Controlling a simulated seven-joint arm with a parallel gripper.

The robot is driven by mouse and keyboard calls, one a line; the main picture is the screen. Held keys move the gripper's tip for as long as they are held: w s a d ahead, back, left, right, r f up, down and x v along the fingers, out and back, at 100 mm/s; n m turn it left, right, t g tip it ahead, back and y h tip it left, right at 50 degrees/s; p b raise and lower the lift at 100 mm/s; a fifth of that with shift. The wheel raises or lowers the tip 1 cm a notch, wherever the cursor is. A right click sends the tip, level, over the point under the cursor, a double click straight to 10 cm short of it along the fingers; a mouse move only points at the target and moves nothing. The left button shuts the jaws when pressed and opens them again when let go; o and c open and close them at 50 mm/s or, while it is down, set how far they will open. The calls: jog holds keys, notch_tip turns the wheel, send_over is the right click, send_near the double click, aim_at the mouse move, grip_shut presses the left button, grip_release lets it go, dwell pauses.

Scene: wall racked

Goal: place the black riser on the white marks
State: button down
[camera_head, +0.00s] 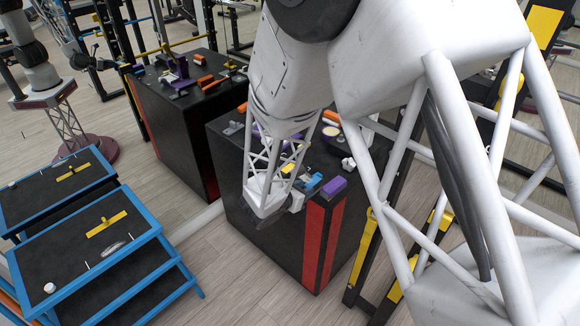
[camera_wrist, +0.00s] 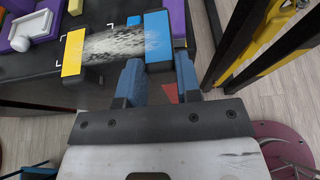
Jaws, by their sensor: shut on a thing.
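The black riser (camera_wrist: 115,45) shows in the wrist view as a dark bar with white streaks, a yellow block (camera_wrist: 73,53) at its left end and a blue block (camera_wrist: 158,39) at its right end. My gripper (camera_wrist: 159,82) has its two dark blue fingers on either side of the blue end, shut on it. White corner marks (camera_wrist: 58,66) lie on the black bench top close around the riser's left end and far edge. Whether the riser touches the top is unclear. In the head view my wrist hides most of this, with a blue piece (camera_head: 312,182) showing beside it.
A purple and white piece (camera_wrist: 35,30) stands left of the riser; a purple block (camera_head: 333,187) sits near the bench edge. The black bench (camera_head: 270,235) has red stripes. Another black bench (camera_head: 178,135) and blue-framed tables (camera_head: 100,262) stand to the left. Yellow-black rack posts rise at right.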

jog(key=w+a, duration=0.1)
jog(key=w, duration=0.4)
jog(key=w+f, duration=0.1)
jog(key=w, duration=0.4)
jog(key=w+a, duration=0.1)
jog(key=w, duration=0.4)
jog(key=shift+a+f, duration=0.2)
jog(key=shift+a, duration=0.15)
jog(key=shift+w, duration=0.1)
jog(key=shift+w, duration=0.2)
jog(key=shift+w+f, duration=0.15)
jog(key=shift+f, duration=1.65)
jog(key=shift+f, duration=0.15)
jog(key=c, duration=0.8)
grip_release()
